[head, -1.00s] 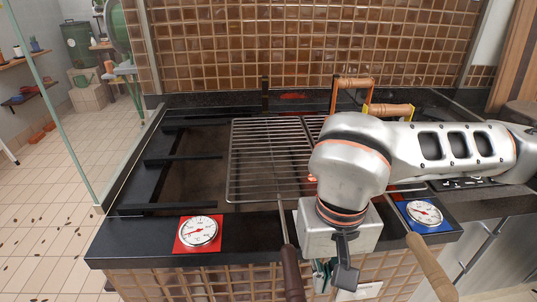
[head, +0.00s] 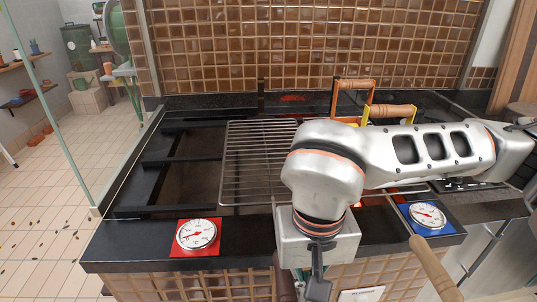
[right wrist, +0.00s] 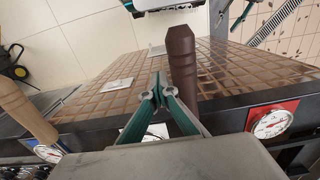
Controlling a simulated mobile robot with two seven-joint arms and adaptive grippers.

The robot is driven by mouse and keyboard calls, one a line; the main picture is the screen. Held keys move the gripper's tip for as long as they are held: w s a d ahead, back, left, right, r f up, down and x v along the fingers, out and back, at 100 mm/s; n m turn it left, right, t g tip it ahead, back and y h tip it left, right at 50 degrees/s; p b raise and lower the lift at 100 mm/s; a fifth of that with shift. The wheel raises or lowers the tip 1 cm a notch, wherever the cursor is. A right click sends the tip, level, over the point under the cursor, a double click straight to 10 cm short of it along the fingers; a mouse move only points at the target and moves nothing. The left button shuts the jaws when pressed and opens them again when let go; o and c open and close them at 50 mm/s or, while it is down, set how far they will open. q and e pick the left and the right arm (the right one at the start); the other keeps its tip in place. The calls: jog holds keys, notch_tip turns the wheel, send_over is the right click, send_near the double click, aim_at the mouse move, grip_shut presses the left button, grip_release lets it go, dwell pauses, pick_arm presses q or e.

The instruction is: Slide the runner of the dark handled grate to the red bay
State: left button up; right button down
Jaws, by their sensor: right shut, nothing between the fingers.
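The wire grate (head: 250,165) lies on the grill, partly hidden by my right arm. Its dark handle (head: 285,285) hangs over the front edge and shows clearly in the right wrist view (right wrist: 182,62). My right gripper (head: 317,290) is shut and empty just right of that handle. In the right wrist view its closed green fingertips (right wrist: 158,88) are beside the handle; I cannot tell whether they touch. The red bay's gauge plate (head: 196,237) is at the front left and also shows in the right wrist view (right wrist: 271,121). My left gripper is out of view.
A light wooden handle (head: 435,268) sticks out at the front right, near the blue gauge plate (head: 428,217). Two wood-handled frames (head: 354,86) stand at the back. The dark grill bed (head: 185,180) left of the grate is open, with black crossbars.

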jog(key=shift+a, duration=11.7)
pick_arm(q)
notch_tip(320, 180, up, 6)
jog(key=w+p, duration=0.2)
jog(key=p, duration=0.2)
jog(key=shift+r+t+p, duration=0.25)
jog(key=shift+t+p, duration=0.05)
jog(key=shift+p, duration=0.05)
pick_arm(e)
notch_tip(320, 180, up, 8)
jog(key=d, duration=0.2)
jog(key=shift+s, duration=0.35)
jog(key=shift+d, duration=0.1)
